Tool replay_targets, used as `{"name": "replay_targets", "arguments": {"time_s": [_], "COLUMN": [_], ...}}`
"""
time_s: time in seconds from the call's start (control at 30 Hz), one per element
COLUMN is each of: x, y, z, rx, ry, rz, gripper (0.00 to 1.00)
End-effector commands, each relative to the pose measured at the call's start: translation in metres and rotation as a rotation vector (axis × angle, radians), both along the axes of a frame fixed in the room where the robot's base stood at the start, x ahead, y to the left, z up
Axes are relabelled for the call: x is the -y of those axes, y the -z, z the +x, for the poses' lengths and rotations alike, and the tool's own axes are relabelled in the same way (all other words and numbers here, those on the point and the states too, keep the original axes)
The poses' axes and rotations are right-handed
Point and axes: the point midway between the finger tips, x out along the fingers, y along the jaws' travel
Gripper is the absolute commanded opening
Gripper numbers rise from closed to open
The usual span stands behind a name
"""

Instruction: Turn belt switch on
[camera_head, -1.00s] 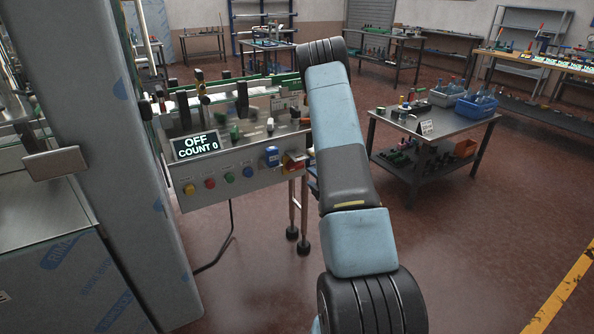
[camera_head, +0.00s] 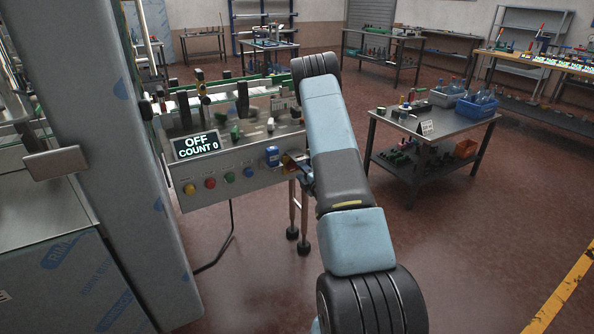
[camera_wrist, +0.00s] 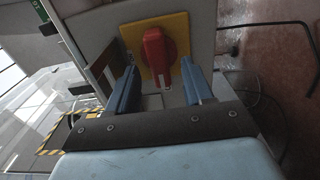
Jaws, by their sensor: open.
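The belt switch, a red rotary knob (camera_wrist: 157,58) on a yellow plate (camera_wrist: 181,28), faces me in the wrist view. My gripper (camera_wrist: 157,82) is open, its two blue fingers apart with the knob between and just beyond their tips. I cannot tell whether either finger touches it. The display (camera_head: 197,146) on the panel reads OFF and COUNT 0.
A grey machine column (camera_head: 115,150) stands at left. The floor between is clear.

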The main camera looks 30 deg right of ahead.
Motion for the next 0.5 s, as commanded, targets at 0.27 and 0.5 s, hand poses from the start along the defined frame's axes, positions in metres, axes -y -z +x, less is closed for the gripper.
{"name": "replay_targets", "arguments": {"time_s": [0.27,0.5], "x": [-0.001,-0.001], "y": [0.0,0.0], "z": [0.029,0.033], "rx": [0.001,-0.001], "ry": [0.001,0.002], "rz": [0.0,0.0], "gripper": [0.51,0.51]}}
